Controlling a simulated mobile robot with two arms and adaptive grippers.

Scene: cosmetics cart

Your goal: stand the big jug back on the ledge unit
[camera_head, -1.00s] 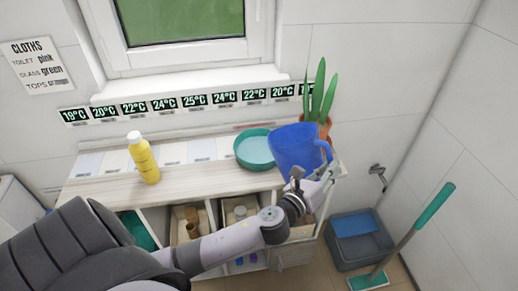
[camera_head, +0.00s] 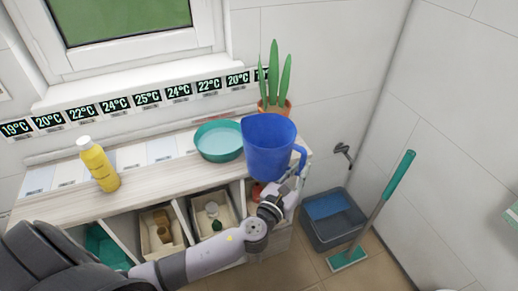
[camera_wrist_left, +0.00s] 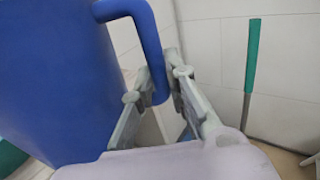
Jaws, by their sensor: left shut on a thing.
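The big blue jug (camera_head: 268,147) is upright at the right end of the ledge unit (camera_head: 60,206), in front of the potted plant. My left gripper (camera_head: 296,174) is at the jug's right side, shut on its handle. In the left wrist view the jug (camera_wrist_left: 55,80) fills the left side, and its handle (camera_wrist_left: 150,45) runs down between the fingers of my left gripper (camera_wrist_left: 160,85). I cannot tell whether the jug's base touches the top of the unit. My right gripper is not in view.
A teal bowl (camera_head: 218,141) stands close left of the jug, and a potted plant (camera_head: 274,85) behind it. A yellow bottle (camera_head: 99,165) stands further left. Bins sit in the unit's compartments. A grey bucket (camera_head: 333,222) and a teal-handled mop (camera_head: 385,205) are on the floor at right.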

